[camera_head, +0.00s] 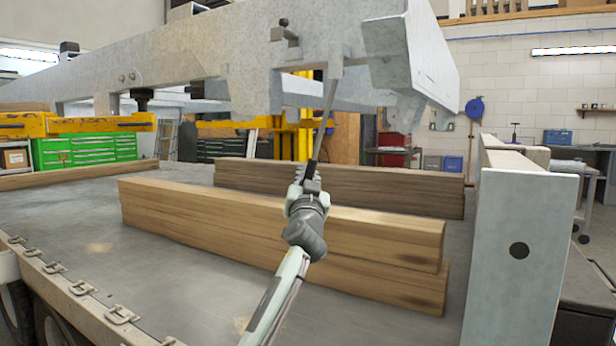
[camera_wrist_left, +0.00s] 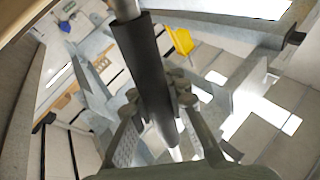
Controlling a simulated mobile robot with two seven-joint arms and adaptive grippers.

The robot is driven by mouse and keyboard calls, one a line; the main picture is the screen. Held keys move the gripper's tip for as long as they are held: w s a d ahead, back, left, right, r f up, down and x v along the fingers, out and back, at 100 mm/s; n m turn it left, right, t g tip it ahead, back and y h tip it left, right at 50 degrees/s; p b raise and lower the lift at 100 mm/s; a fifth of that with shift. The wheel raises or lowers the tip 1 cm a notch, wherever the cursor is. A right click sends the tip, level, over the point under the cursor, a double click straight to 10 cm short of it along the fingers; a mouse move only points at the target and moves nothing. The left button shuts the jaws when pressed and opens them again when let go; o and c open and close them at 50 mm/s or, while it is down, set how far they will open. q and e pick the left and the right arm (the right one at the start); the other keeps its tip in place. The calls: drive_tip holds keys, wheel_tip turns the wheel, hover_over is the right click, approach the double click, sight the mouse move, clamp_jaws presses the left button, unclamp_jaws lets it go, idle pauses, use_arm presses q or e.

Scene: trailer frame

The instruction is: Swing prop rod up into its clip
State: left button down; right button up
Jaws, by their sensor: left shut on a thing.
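The prop rod (camera_head: 328,108) is a thin metal rod. It hangs steeply, slightly tilted, from a bracket (camera_head: 334,62) on the grey trailer frame (camera_head: 180,45). Its lower part has a black sleeve (camera_wrist_left: 150,70). My left gripper (camera_head: 308,180) is shut around this sleeve at the rod's lower end; its fingers (camera_wrist_left: 168,95) flank the sleeve in the wrist view. A small bracket with a dark knob (camera_head: 285,32) sits on the frame left of the rod's top; I cannot tell whether it is the clip. My right gripper is not in view.
Stacked timber beams (camera_head: 370,235) lie on the grey deck just behind my left arm, with more timber (camera_head: 390,188) farther back. A pale upright post (camera_head: 515,250) stands at the right. Yellow supports (camera_head: 75,124) are at the left. The deck's left front is clear.

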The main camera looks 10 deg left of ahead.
use_arm(q)
drive_tip(key=c, duration=1.5)
unclamp_jaws()
drive_tip(key=shift+a, duration=0.1)
wheel_tip(320, 180, up, 10)
drive_tip(key=shift+r, duration=0.1)
